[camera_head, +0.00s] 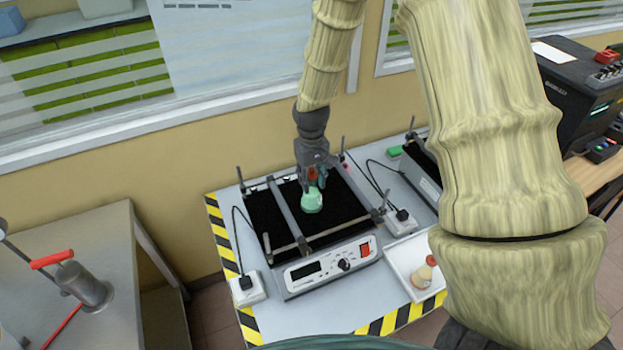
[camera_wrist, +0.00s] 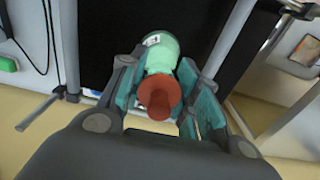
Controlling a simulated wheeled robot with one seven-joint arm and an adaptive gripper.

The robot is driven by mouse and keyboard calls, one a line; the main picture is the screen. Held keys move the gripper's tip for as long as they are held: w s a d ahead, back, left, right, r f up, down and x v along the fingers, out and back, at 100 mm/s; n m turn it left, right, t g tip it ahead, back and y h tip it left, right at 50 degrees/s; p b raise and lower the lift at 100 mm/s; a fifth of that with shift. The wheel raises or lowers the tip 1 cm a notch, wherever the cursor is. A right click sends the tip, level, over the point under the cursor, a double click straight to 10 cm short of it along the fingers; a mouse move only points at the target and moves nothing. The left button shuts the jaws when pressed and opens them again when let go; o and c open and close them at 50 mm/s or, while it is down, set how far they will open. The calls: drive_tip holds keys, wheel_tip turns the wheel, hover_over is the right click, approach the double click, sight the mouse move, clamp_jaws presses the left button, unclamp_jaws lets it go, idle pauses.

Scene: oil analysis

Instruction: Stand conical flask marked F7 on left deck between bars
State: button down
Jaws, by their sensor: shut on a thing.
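A conical flask (camera_head: 311,201) with green contents is in my gripper (camera_head: 314,182), over the black deck (camera_head: 345,200) of the left shaker. In the wrist view the flask (camera_wrist: 163,52) has a red-brown stopper (camera_wrist: 160,97) and a white label whose marking I cannot read. My gripper (camera_wrist: 155,88) is shut on it around the neck. The flask looks upright, on or just above the deck; I cannot tell whether its base touches.
A white tray (camera_head: 405,262) with another small flask (camera_head: 422,275) stands right of the shaker. A second shaker (camera_head: 422,172) is partly hidden by my arm. Upright posts (camera_head: 240,180) stand at the deck corners. The deck strip (camera_head: 262,220) left of the bar is clear.

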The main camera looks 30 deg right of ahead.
drive_tip(key=shift+f, duration=0.5)
drive_tip(key=shift+s, duration=0.15)
drive_tip(key=c, duration=1)
unclamp_jaws()
drive_tip(key=shift+f, duration=0.1)
drive_tip(key=shift+c, duration=0.2)
drive_tip(key=shift+r+b, duration=2.25)
drive_tip(key=shift+r, duration=3.9)
